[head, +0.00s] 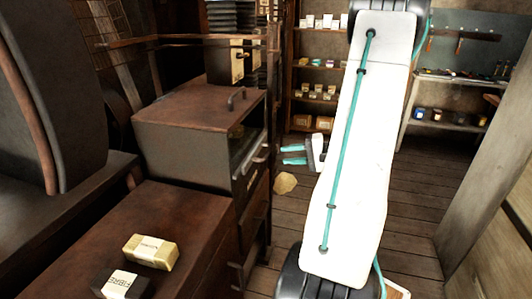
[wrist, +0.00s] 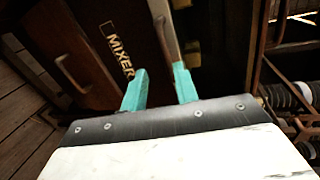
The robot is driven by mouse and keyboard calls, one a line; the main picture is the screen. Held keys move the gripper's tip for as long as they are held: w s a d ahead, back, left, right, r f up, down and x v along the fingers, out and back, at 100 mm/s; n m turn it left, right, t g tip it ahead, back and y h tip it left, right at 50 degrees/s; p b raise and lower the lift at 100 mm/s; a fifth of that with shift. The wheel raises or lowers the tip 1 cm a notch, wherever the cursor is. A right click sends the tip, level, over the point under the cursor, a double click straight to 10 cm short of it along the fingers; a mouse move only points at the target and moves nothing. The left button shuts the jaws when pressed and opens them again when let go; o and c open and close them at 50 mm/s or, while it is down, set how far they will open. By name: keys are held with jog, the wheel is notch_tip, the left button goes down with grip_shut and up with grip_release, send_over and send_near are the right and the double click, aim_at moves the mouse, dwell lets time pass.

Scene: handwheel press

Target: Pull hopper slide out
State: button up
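A brown metal cabinet (head: 185,118) stands left of my gripper (head: 286,156), with an open-looking front and a front handle (head: 254,158). Which part is the hopper slide cannot be told for sure. My gripper has two teal fingers, spread apart and empty, pointing left toward the cabinet front with a gap between. In the wrist view my gripper (wrist: 158,82) faces a dark panel (wrist: 95,20) marked MIXER. No contact is visible.
A smaller handle (head: 236,97) sits on the cabinet top. A brown bench (head: 175,215) in front carries a yellow box (head: 150,251) and a dark box labelled FIBRE (head: 121,284). Shelves (head: 318,70) stand at the back. Open wooden floor (head: 400,215) lies right of my arm.

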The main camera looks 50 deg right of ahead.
aim_at(268, 151)
jog(key=shift+n+t, duration=0.3)
jog(key=shift+n, duration=0.1)
jog(key=x, duration=0.5)
jog(key=d+x, duration=0.1)
jog(key=x, duration=0.2)
jog(key=shift+w+r, duration=0.2)
jog(key=shift+r, duration=0.1)
jog(key=shift+c, duration=0.3)
grip_shut()
